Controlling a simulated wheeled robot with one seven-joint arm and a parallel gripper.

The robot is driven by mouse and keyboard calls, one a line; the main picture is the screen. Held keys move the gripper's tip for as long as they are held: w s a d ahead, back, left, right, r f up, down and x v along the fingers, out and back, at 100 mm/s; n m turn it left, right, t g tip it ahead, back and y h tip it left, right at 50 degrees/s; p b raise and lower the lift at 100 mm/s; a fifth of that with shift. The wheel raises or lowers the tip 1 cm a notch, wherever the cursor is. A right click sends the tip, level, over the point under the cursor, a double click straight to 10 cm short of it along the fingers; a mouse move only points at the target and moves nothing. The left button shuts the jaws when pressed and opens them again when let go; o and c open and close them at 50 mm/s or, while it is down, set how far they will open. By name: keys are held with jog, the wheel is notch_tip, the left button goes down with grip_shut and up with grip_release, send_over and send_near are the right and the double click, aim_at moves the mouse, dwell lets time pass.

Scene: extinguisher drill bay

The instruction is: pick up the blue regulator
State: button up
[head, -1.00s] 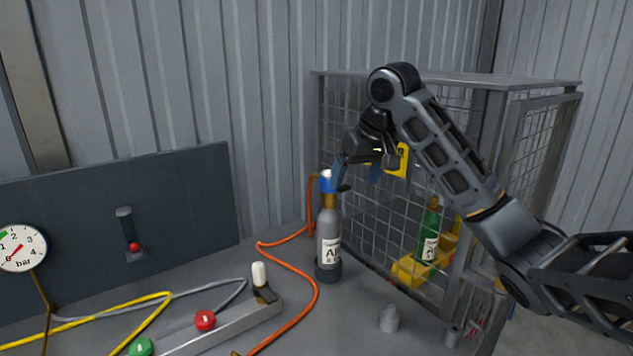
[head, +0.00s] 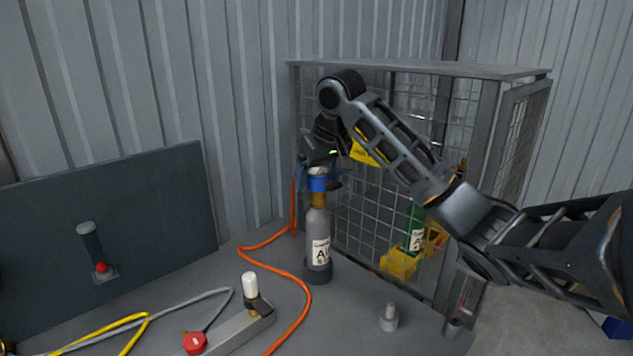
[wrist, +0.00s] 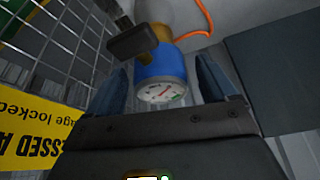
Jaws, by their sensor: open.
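The blue regulator (head: 318,183) sits on top of a grey gas cylinder (head: 318,240) that stands upright on the bench. In the wrist view the regulator (wrist: 160,72) shows its blue body and a round gauge face, with a dark knob or handle beside it. My gripper (head: 318,172) is at the regulator, and its open fingers (wrist: 168,88) lie to the left and right of it. I cannot tell whether either finger touches it. In the head view my gripper hides part of the regulator's top.
A mesh cage (head: 375,200) stands close behind and right of the cylinder, with a green bottle (head: 414,228) inside. An orange hose (head: 275,265) runs left of the cylinder. A small grey fitting (head: 389,318) stands on the bench at front right.

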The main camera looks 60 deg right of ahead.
jog(key=shift+x, duration=1.35)
jog(key=shift+c, duration=0.3)
jog(key=c, duration=1)
jog(key=shift+r, duration=0.1)
jog(key=shift+r, duration=0.4)
notch_tip(320, 180, up, 3)
jog(key=shift+s+r+b, duration=0.1)
jog(key=shift+r+b, duration=0.1)
jog(key=shift+b, duration=0.15)
jog(key=s+d+r, duration=0.1)
jog(key=s+r, duration=0.1)
jog(key=s, duration=0.1)
jog(key=s+d+r, duration=0.1)
jog(key=s+r, duration=0.1)
jog(key=s, duration=0.2)
jog(key=s+d+r, duration=0.2)
jog(key=s, duration=0.1)
jog(key=shift+s+r, duration=0.35)
jog(key=shift+s, duration=0.05)
